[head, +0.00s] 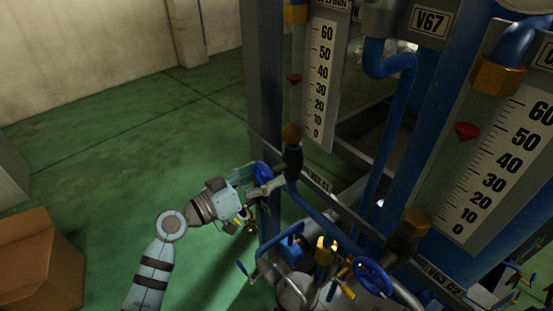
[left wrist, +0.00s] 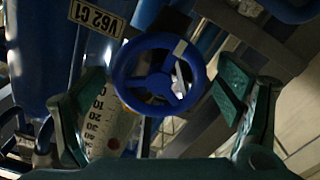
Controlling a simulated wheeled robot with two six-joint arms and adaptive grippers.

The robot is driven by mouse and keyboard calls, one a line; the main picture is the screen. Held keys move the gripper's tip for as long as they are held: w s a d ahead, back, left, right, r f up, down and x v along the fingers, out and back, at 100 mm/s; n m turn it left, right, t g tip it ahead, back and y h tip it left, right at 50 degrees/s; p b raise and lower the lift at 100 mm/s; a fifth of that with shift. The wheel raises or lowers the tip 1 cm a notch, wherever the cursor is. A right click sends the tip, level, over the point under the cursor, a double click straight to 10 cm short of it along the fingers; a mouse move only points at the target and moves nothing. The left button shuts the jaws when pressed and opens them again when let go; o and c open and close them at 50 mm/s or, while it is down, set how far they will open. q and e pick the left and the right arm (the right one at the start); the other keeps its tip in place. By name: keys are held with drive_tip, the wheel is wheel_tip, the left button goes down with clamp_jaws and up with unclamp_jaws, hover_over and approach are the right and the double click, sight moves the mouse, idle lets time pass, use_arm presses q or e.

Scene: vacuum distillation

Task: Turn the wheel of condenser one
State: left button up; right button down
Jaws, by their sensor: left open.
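The blue handwheel of condenser one (head: 263,173) sits on a valve at the left side of the blue frame, near the label V62 C1 (head: 317,180). In the left wrist view the wheel (left wrist: 158,75) shows face-on with three spokes, and the V62 C1 label (left wrist: 96,17) is upside down. My left gripper (head: 250,197) is open in front of the wheel. In the left wrist view its green fingers (left wrist: 158,92) stand apart on either side of the wheel, with visible gaps. I cannot tell how far the fingertips reach in depth. My right gripper is not in view.
A second blue wheel (head: 372,277) sits lower right near the V63 C2 label (head: 443,280). Pipes and frame bars crowd around both valves. A white scale (head: 322,75) stands above. A cardboard box (head: 38,262) is at lower left; green floor between is clear.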

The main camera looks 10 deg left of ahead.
use_arm(q)
drive_tip(key=shift+w+d, duration=0.15)
drive_tip(key=shift+d, duration=0.05)
drive_tip(key=shift+s+a, duration=0.15)
drive_tip(key=shift+s, duration=0.1)
drive_tip(key=shift+c, duration=0.6)
drive_tip(key=c, duration=1.1)
drive_tip(key=shift+o, duration=0.2)
drive_tip(key=m+b, duration=0.2)
drive_tip(key=b, duration=0.3)
drive_tip(key=shift+f+m, duration=0.2)
drive_tip(key=shift+m, duration=0.2)
drive_tip(key=shift+r+b, duration=0.15)
drive_tip(key=shift+b, duration=0.15)
drive_tip(key=shift+r, duration=0.1)
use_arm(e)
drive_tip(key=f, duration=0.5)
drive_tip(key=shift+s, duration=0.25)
